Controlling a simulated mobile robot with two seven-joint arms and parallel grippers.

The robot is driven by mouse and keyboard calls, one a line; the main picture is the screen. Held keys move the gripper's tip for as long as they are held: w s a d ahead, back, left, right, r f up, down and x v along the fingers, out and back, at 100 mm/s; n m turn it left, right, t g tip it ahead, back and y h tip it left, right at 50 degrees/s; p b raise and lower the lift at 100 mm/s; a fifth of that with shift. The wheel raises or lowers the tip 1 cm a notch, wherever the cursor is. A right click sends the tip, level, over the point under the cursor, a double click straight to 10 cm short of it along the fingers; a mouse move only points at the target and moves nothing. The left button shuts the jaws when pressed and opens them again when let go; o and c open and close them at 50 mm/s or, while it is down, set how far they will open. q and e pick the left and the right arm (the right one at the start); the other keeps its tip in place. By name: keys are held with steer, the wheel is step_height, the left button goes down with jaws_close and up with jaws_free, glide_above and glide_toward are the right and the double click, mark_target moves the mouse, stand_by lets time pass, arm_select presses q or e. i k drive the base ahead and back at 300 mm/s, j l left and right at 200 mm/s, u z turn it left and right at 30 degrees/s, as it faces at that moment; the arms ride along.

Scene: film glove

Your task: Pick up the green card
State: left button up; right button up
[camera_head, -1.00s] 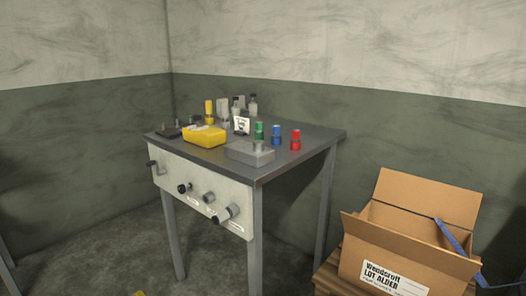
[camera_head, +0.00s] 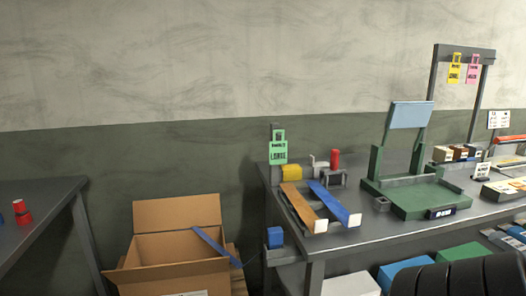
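The green card (camera_head: 278,147) hangs upright at the left back corner of the right-hand workbench, on a thin dark post. It has a cut-out tab at the top and dark lettering, the larger word seeming to read "LARGE". A yellow block (camera_head: 291,172) sits just below it on the bench. Neither of my grippers is visible in the head view, so I cannot see their state. A black ribbed shape at the bottom right may be part of my own body.
The workbench (camera_head: 345,240) holds brown and blue strips, a red cylinder (camera_head: 335,158) and a green fixture (camera_head: 415,195). Yellow and pink cards (camera_head: 473,68) hang from a frame at right. An open cardboard box (camera_head: 176,248) stands between this bench and the left table (camera_head: 40,215).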

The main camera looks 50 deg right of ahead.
mark_target(278, 149)
steer(key=z, duration=1.8)
steer(key=i+j+u, duration=0.2)
steer(key=k, duration=0.1)
